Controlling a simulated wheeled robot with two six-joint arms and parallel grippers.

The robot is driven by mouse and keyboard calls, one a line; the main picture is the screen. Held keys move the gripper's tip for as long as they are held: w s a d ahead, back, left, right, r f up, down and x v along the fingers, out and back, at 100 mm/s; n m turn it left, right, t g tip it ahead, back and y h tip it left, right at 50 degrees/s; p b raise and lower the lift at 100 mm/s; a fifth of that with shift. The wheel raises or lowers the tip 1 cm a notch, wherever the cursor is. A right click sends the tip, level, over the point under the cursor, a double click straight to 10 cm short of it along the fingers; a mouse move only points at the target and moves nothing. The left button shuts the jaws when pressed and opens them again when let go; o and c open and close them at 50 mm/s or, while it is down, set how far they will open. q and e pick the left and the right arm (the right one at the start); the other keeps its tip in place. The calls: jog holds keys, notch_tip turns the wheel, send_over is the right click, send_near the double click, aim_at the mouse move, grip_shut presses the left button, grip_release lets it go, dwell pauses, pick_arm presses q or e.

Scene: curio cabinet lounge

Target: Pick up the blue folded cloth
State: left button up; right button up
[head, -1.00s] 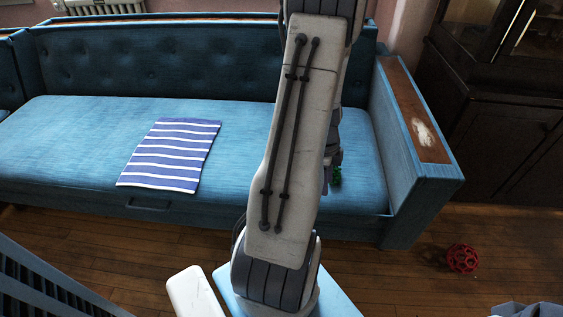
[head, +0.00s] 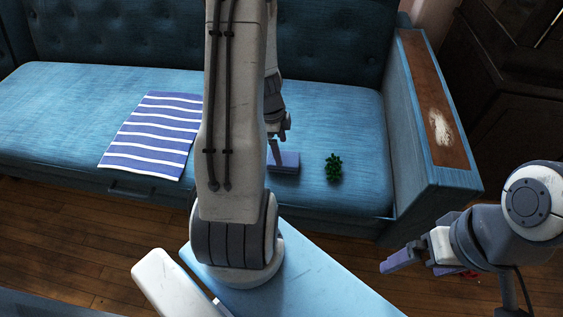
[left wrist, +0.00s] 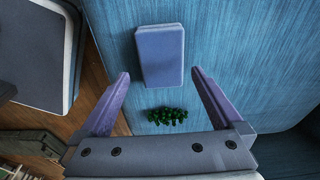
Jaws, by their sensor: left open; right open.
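A flat cloth with blue and white stripes (head: 155,135) lies on the sofa seat, left of my left arm; the arm covers part of its right edge. A small plain blue-grey rectangular item (head: 288,163) lies on the seat right of my left arm. It also shows in the left wrist view (left wrist: 160,55), ahead and between the fingers; I cannot tell whether it is cloth. My left gripper (head: 277,142) is open and empty above the seat near this item. My right gripper (head: 410,262) is open and empty at the lower right, off the sofa.
A green spiky object (head: 334,168) lies on the blue sofa (head: 350,120), right of the blue-grey item and close to my left gripper in the wrist view (left wrist: 168,116). The sofa's raised armrest (head: 435,115) bounds the right side. A dark cabinet (head: 510,110) stands beyond it.

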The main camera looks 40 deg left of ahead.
aim_at(284, 158)
pick_arm(q)
jog(key=f, duration=0.2)
jog(key=f+b, duration=0.1)
jog(key=f, duration=0.1)
jog(key=f+b, duration=0.1)
jog(key=f, duration=0.1)
jog(key=shift+w+d+f, duration=0.1)
jog(key=shift+w+d, duration=0.2)
jog(key=shift+w, duration=0.05)
jog(key=shift+c, duration=0.3)
jog(key=c, duration=1.1)
jog(key=shift+r, duration=0.6)
jog(key=r+p, duration=0.1)
jog(key=r, duration=0.1)
jog(key=r+p, duration=0.1)
jog(key=shift+d+r, duration=0.2)
jog(key=shift+r, duration=0.2)
jog(key=s+d+r+p, duration=0.1)
jog(key=s+d+r, duration=0.2)
jog(key=d+r, duration=0.3)
jog(key=d, duration=0.5)
